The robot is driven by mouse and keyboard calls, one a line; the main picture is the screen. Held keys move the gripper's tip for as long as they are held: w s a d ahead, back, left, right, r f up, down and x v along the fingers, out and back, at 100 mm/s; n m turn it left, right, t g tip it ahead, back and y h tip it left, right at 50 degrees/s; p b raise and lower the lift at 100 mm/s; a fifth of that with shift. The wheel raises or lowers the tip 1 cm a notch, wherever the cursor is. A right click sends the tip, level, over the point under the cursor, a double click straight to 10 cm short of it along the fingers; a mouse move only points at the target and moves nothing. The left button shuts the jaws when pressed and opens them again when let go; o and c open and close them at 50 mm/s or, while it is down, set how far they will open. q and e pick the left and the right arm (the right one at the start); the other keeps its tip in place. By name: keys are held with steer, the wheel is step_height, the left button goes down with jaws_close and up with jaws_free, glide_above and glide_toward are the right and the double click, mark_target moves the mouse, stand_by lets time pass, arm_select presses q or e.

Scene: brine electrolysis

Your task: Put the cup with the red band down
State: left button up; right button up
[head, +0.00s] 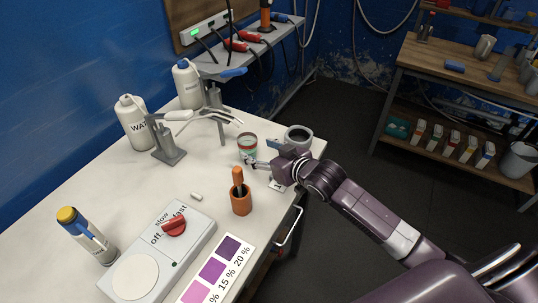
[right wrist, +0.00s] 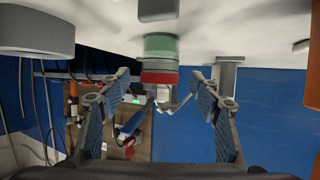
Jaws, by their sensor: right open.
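The cup with the red band (head: 248,150) stands upright on the white table, pale green below with the red band near its rim. It also shows upside down in the right wrist view (right wrist: 160,62), lying between the lines of the two fingers and just past their tips. My right gripper (head: 265,157) is close to the cup on its right side in the head view. In the right wrist view its fingers (right wrist: 158,80) are spread wide, with nothing held between them. My left gripper is not in view.
A grey round vessel (head: 298,137) stands behind my right gripper. An orange holder (head: 241,200) stands in front of the cup. A grey stand (head: 168,153) with arms is to the left. A stirrer plate (head: 160,258) and colour card (head: 214,270) lie nearer.

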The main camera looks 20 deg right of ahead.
steer(key=shift+v, duration=2.55)
